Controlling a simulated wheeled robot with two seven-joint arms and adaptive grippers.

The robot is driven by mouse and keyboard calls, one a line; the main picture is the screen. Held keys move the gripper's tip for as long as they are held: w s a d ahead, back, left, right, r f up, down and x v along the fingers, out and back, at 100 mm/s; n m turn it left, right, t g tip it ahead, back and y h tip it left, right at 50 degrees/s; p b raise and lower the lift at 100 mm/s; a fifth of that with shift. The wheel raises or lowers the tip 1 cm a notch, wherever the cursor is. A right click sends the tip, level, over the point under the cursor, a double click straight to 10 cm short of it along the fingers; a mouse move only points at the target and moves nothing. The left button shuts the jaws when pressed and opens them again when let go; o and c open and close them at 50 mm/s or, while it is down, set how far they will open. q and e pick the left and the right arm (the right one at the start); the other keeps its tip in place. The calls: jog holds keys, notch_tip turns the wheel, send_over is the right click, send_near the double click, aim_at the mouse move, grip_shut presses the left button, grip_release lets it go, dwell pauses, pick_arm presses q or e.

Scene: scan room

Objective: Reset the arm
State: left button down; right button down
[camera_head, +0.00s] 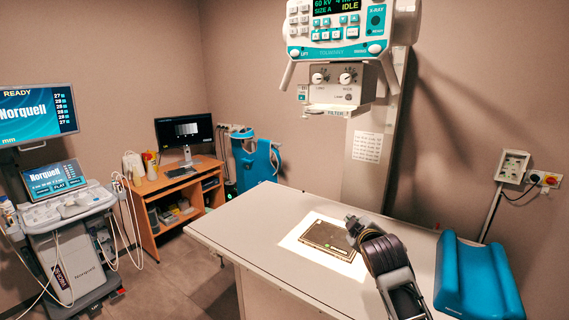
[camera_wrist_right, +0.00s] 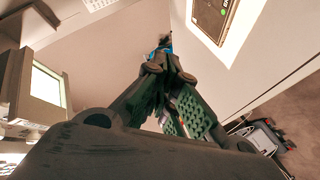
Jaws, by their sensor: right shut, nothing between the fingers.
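My right arm comes in from the lower right in the head view, over the white table (camera_head: 240,225). My right gripper (camera_head: 352,222) is shut and empty, just above the right part of a dark flat plate (camera_head: 326,240). The plate lies in a bright lit patch on the table. In the right wrist view my right gripper (camera_wrist_right: 165,60) shows from behind with its fingers together, and the dark plate (camera_wrist_right: 212,15) is at the top right. My left gripper is not in view.
A blue cushion (camera_head: 475,278) lies on the table right of my arm. The X-ray unit (camera_head: 335,30) hangs above the table on its column. An ultrasound cart (camera_head: 70,240) and a wooden desk (camera_head: 165,185) stand to the left. The table's left part is clear.

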jog(key=s+f+m+g, duration=0.4)
jog(key=s+f+g, duration=0.1)
jog(key=s+f, duration=1.05)
jog(key=s+d+f+m+g, duration=0.1)
jog(key=s+f+m+g, duration=0.15)
jog(key=s+f, duration=0.55)
jog(key=s+d+f+m+g, duration=0.1)
jog(key=s+f+m+g, duration=0.2)
jog(key=s, duration=0.8)
notch_tip(320, 180, down, 34)
jog(key=s+n+g, duration=0.2)
jog(key=s, duration=0.1)
jog(key=s+d+f, duration=0.1)
jog(key=s+f, duration=0.9)
jog(key=s, duration=0.1)
jog(key=s+d+f, duration=0.2)
jog(key=s+f, duration=0.8)
jog(key=s, duration=0.1)
jog(key=shift+s+d+f+g+b, duration=0.15)
jog(key=shift+d+f+g+b, duration=0.15)
jog(key=shift+g+b, duration=0.1)
